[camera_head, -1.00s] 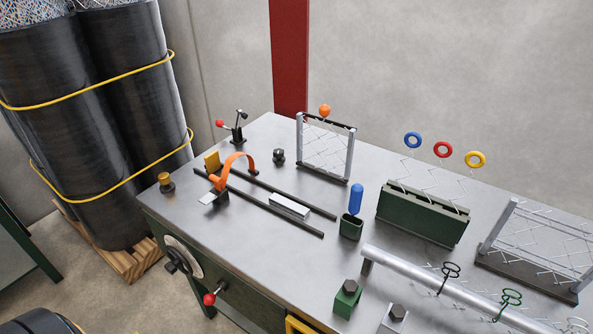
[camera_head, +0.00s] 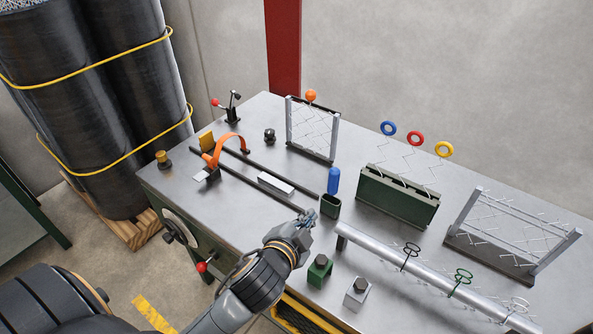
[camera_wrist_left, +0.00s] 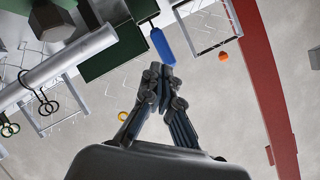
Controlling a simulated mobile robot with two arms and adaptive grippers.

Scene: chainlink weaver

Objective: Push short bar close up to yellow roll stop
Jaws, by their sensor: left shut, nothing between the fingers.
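The short bar (camera_head: 276,184) is a pale block lying between two dark parallel rails, toward their right end. My left gripper (camera_head: 306,218) is shut and empty, above the table near the rails' right end and to the lower right of the bar. Its closed fingers (camera_wrist_left: 161,80) show in the left wrist view, where I cannot make out the bar or the stop. My right gripper is in neither view.
A blue-handled tool (camera_head: 333,181) stands in a green holder (camera_head: 330,206) close to my left gripper. A long silver tube (camera_head: 430,272) lies to the right, with green (camera_head: 319,270) and grey blocks in front.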

